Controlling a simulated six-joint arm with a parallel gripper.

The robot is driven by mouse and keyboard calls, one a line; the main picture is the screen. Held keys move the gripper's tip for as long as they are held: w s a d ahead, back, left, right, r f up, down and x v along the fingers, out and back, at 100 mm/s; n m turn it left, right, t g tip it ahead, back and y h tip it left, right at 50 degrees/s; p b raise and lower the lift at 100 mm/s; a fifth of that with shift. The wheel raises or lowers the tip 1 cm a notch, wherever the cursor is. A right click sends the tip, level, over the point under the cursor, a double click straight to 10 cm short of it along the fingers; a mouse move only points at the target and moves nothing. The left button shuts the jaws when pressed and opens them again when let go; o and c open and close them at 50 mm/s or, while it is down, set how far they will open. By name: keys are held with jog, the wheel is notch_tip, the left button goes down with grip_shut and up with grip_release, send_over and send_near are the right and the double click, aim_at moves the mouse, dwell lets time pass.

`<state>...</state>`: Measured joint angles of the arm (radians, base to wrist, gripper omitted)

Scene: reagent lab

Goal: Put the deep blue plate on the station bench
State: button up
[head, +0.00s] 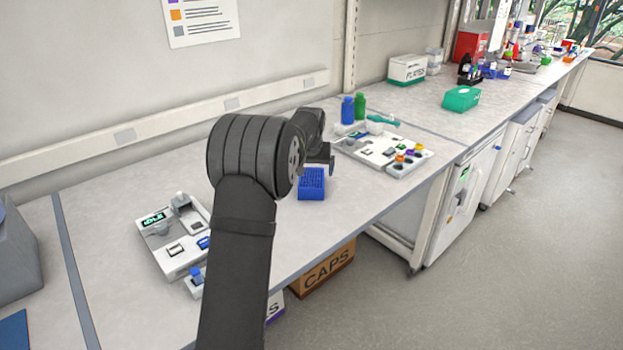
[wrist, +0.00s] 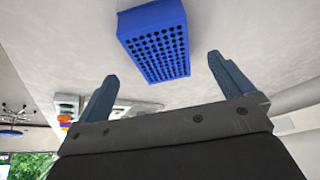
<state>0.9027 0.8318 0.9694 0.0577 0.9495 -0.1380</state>
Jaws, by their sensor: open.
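The deep blue plate (head: 311,185) is a small block with a grid of holes on top. It lies on the light grey station bench (head: 345,205) in the head view, a little in front of my gripper. In the wrist view the plate (wrist: 155,42) shows beyond the fingertips, between and past them. My gripper (wrist: 162,72) is open with nothing between its two blue-grey fingers. In the head view my gripper (head: 328,162) is partly hidden by my own arm and is above the bench, near the plate. I cannot tell the exact gap to the plate.
A white device with coloured caps (head: 385,150) stands behind and right of the plate. Blue (head: 347,109) and green (head: 360,105) bottles stand behind it. Another white device (head: 175,238) sits at the left. The bench's front edge is right of the plate; bare bench lies around it.

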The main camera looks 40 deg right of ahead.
aim_at(312, 178)
jog(key=shift+v, duration=2.35)
jog(key=shift+f, duration=0.15)
jog(key=x, duration=1.2)
jog(key=shift+f, duration=0.1)
notch_tip(312, 178, up, 3)
jog(key=shift+f, duration=0.2)
jog(key=shift+r, duration=0.55)
